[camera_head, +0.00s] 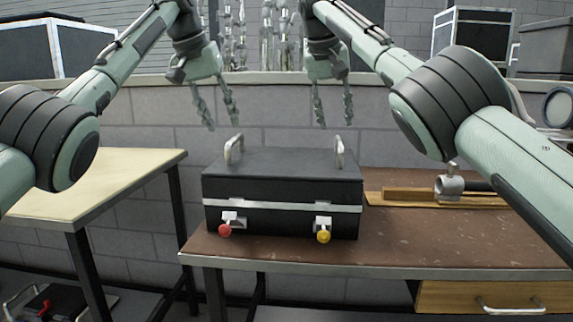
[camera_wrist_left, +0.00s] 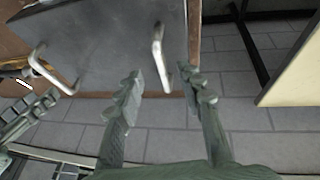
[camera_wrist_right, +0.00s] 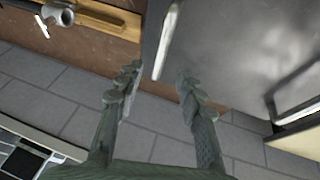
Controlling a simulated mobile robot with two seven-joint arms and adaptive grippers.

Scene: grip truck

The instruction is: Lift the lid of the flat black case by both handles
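The flat black case (camera_head: 283,218) stands on the brown workbench, with a dark lid (camera_head: 285,163) above a silver band. The lid bears a left metal handle (camera_head: 233,149) and a right metal handle (camera_head: 339,151). Two latches with a red knob (camera_head: 225,231) and a yellow knob (camera_head: 323,237) are on the front. My left gripper (camera_head: 220,126) is open and empty above and left of the left handle; its wrist view shows that handle (camera_wrist_left: 158,58) between and beyond the fingers. My right gripper (camera_head: 334,124) is open and empty above the right handle, which shows in its wrist view (camera_wrist_right: 166,42).
The brown workbench (camera_head: 450,240) extends right, with a wooden board and metal clamp (camera_head: 449,187) on it. A pale table (camera_head: 90,180) stands at left, with a gap between. A grey block wall (camera_head: 400,140) is close behind the case.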

